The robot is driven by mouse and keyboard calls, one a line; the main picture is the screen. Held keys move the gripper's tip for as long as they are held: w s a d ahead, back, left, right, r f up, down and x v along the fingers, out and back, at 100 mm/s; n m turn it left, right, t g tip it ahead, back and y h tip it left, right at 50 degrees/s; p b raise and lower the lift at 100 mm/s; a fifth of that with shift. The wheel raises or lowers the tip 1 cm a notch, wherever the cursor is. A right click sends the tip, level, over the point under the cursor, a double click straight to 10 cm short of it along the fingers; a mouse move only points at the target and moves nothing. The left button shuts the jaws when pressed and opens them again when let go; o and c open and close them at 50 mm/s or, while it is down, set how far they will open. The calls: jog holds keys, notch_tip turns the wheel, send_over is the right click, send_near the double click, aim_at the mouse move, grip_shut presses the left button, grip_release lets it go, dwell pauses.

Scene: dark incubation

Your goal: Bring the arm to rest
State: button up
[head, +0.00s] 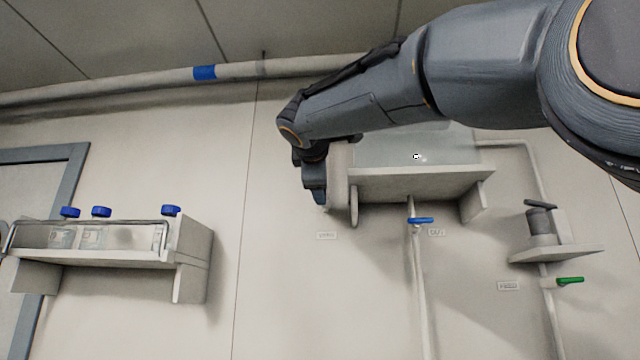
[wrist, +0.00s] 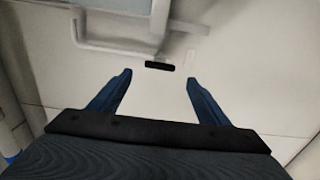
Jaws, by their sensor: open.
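My arm reaches in from the upper right in the head view and stretches left across the wall. My gripper (head: 316,190) is at its end, pointing down, just left of a wall shelf (head: 420,184). In the wrist view my gripper (wrist: 160,80) shows two blue fingers spread apart with nothing between them. Beyond the fingers is a pale wall with a small dark slot or label (wrist: 160,66). Whether the gripper touches the shelf's left side cannot be told.
A pipe with a blue valve handle (head: 421,220) runs below the shelf. At right is a small bracket (head: 556,252) with a dark-topped device and a green valve handle (head: 570,281). The wall between rack and shelf is clear.

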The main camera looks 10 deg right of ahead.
dwell(0.3)
jog(key=w+f+m+g+y, duration=0.1)
jog(key=w+f+g, duration=0.1)
jog(key=f, duration=0.9)
jog(key=w+f+m+g+y, duration=0.1)
jog(key=w+f+g, duration=0.15)
jog(key=f, duration=0.85)
notch_tip(320, 180, down, 22)
jog(key=s+d+f+m+g+y, duration=0.1)
jog(key=s+m+g, duration=0.2)
jog(key=g, duration=0.1)
jog(key=s+d+f+m+g, duration=0.1)
jog(key=s+f, duration=0.3)
jog(key=f, duration=0.3)
jog(key=s+f+m+g+y, duration=0.1)
jog(key=s+f+m+g, duration=0.15)
jog(key=f, duration=0.35)
jog(key=s+d+f+m, duration=0.1)
jog(key=s+f, duration=0.4)
jog(key=f, duration=0.2)
jog(key=s+f+m+g+y, duration=0.1)
jog(key=s+f+m+g, duration=0.3)
jog(key=s+f, duration=0.9)
jog(key=s+m, duration=0.1)
jog(key=s, duration=0.2)
jog(key=shift+d+f+y, duration=0.25)
jog(key=shift+f+y, duration=0.05)
jog(key=shift+w, duration=0.1)
